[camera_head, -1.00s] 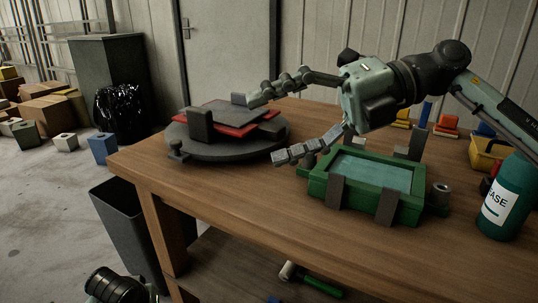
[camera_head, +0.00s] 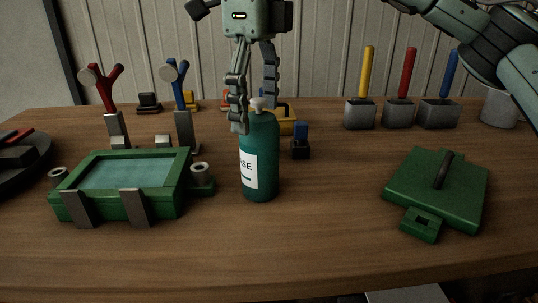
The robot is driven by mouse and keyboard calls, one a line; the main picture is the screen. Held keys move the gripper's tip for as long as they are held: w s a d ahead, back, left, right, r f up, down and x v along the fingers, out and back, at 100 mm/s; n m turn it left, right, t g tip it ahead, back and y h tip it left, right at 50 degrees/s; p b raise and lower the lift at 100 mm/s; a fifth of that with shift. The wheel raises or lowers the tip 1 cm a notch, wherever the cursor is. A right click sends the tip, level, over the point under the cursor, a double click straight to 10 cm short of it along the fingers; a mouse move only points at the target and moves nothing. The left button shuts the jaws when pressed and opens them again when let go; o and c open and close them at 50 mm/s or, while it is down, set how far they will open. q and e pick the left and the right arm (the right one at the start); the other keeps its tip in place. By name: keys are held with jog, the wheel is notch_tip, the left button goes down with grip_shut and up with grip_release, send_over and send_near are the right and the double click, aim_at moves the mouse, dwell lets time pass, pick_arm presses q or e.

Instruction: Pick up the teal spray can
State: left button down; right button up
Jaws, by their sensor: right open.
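The teal spray can (camera_head: 262,160) stands upright on the wooden table, in the middle of the head view. It has a white label on its left side and a pale nozzle on top. My right gripper (camera_head: 254,112) points down at it from above. Its fingers are open, one on the left of the can's top and one behind it on the right. The left finger overlaps the can's shoulder in the picture; I cannot tell if it touches. My left gripper is not in view.
A green mould frame (camera_head: 125,183) sits left of the can, and a green lid with a handle (camera_head: 437,190) lies to the right. Forked red (camera_head: 104,90) and blue (camera_head: 178,84) tools stand behind left. Grey blocks with coloured handles (camera_head: 398,112) stand behind right. Table front is clear.

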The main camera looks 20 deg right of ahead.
aim_at(260, 154)
notch_tip(260, 154, down, 8)
jog(key=shift+d+f, duration=0.1)
jog(key=shift+d, duration=0.05)
dwell(0.3)
jog(key=shift+c, duration=0.4)
jog(key=c, duration=1.5)
